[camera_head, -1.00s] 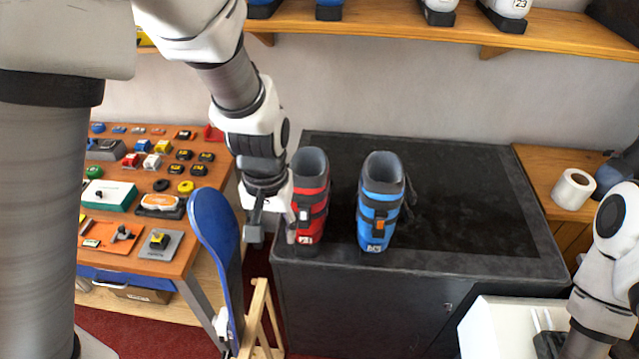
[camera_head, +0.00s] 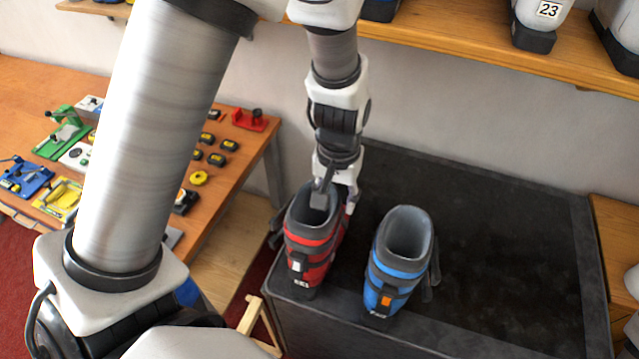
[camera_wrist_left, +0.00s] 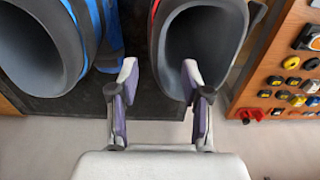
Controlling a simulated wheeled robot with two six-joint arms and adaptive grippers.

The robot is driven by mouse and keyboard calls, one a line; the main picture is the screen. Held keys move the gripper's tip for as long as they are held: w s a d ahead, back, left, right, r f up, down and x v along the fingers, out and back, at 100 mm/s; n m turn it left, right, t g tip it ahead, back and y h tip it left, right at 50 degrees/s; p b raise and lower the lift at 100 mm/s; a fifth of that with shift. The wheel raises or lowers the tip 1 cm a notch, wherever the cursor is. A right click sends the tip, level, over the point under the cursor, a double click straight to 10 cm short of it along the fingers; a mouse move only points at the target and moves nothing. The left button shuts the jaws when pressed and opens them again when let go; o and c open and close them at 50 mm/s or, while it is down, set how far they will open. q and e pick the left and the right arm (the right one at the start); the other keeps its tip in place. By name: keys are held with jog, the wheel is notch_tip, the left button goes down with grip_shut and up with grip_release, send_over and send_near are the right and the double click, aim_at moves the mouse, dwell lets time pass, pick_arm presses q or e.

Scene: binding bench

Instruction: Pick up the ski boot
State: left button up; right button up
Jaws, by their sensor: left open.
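A red ski boot (camera_head: 312,245) stands upright on the black bench top (camera_head: 500,240), near its left front edge. A blue ski boot (camera_head: 394,270) stands upright just right of it. My left gripper (camera_head: 336,200) is open at the top of the red boot. One finger is over or inside the boot's grey opening, the other outside by its right side. In the left wrist view, the open fingers (camera_wrist_left: 160,78) straddle the near wall of the red boot's cuff (camera_wrist_left: 205,35); the blue boot (camera_wrist_left: 60,45) is at left. Contact cannot be told. My right gripper is out of view.
A wooden table (camera_head: 235,150) with several small tools and coloured blocks stands at left. A shelf (camera_head: 480,48) with more boots runs along the back wall. The bench top right of the blue boot is clear. A wooden stand (camera_head: 258,320) is at the front.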

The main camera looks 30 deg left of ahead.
aim_at(338, 202)
pick_arm(q)
jog(key=f, duration=0.2)
jog(key=w+f+b, duration=0.1)
jog(key=f, duration=0.1)
jog(key=shift+w+f, duration=0.15)
jog(key=shift+f, duration=0.05)
jog(key=shift+w, duration=0.3)
jog(key=shift+s+r, duration=0.25)
jog(key=shift+s, duration=0.35)
grip_shut()
jog(key=shift+w, duration=0.1)
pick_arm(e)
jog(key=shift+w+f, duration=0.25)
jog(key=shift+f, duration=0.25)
